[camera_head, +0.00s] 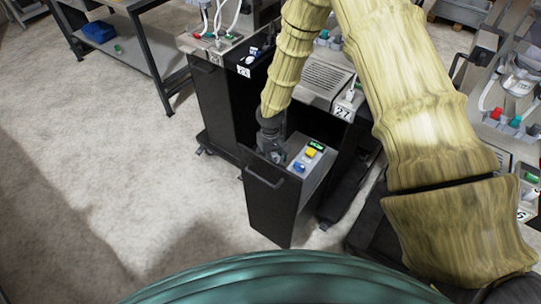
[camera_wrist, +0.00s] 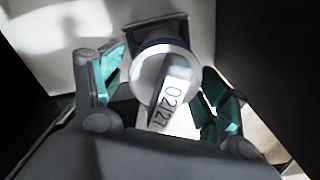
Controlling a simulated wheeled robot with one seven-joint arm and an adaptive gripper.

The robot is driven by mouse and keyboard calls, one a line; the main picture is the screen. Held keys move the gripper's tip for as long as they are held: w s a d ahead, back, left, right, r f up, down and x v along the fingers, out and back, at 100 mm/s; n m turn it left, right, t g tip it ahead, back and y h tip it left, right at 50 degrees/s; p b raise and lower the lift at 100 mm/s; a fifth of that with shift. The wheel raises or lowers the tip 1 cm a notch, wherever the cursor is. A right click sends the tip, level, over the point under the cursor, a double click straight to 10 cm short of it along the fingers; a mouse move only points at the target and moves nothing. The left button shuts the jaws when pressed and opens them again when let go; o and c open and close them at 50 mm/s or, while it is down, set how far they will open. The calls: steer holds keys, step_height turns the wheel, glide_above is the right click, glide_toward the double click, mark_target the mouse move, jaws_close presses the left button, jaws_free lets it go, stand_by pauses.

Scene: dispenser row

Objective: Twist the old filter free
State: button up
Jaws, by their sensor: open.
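The old filter (camera_wrist: 148,72) is a round white cap with a raised grip bar marked "02/27", set in a dark holder (camera_wrist: 155,27) in the wrist view. My gripper (camera_wrist: 165,88) is open, with one teal-padded finger to the left of the filter and one to the right. Whether either pad touches it I cannot tell. In the head view my gripper (camera_head: 270,150) points down into the pulled-out black drawer (camera_head: 268,205), and the filter cannot be made out there.
Dispenser 27 (camera_head: 325,78) stands behind. A bench with a blue item (camera_head: 99,31) is at the upper left. The floor (camera_head: 120,170) at left is clear.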

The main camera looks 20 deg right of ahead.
steer(key=shift+c, duration=0.2)
steer(key=c, duration=1.1)
steer(key=shift+s, duration=0.1)
steer(key=shift+c, duration=0.2)
steer(key=shift+s, duration=0.15)
steer(key=shift+s+f+p, duration=0.2)
steer(key=shift+s+p, duration=0.15)
steer(key=shift+p, duration=0.1)
steer(key=shift+g, duration=0.3)
steer(key=shift+w+r+p, duration=0.1)
steer(key=shift+w+p, duration=0.15)
steer(key=shift+p, duration=0.15)
steer(key=shift+w+d+r, duration=0.1)
steer(key=shift+w, duration=0.3)
